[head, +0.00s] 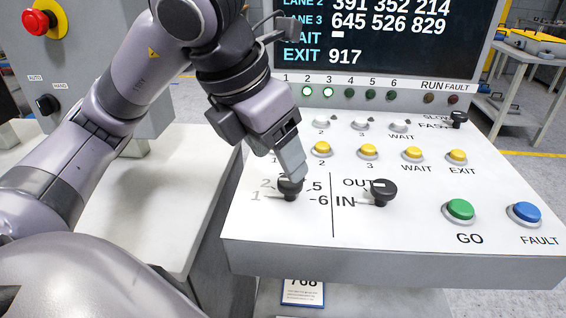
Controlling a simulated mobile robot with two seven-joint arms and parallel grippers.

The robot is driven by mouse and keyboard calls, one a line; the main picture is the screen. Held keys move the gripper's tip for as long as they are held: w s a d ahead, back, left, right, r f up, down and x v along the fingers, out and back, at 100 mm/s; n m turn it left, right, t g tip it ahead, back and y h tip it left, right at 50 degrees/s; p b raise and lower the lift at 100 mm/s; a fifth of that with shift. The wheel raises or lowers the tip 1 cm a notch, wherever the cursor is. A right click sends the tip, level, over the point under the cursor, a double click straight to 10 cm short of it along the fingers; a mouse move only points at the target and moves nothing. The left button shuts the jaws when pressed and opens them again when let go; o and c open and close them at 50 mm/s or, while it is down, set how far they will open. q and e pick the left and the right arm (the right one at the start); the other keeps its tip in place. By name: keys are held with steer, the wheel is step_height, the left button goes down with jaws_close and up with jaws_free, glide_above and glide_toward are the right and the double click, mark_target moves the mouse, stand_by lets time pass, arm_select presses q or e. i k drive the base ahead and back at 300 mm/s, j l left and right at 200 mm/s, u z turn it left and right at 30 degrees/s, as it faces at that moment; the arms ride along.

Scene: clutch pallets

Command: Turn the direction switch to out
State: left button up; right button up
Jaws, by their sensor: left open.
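The direction switch (383,191) is a black rotary knob on the white sloping panel, right of the printed words OUT and IN. A white mark shows on its top near OUT, and a dark part reaches toward IN. I cannot tell for sure which way it points. My left gripper (292,172) is open and points down at another black knob (289,189), the numbered selector left of the dividing line. The fingertips hide part of that knob and its labels; whether they touch it I cannot tell. My right gripper is not in view.
Yellow buttons (368,150) and grey toggles (360,124) line the panel behind the switch. A green GO button (459,210) and a blue FAULT button (524,212) are at the right. A display screen (390,35) stands behind. The panel in front of the switch is clear.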

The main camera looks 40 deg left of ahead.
mark_target(384, 190)
steer(key=k, duration=1)
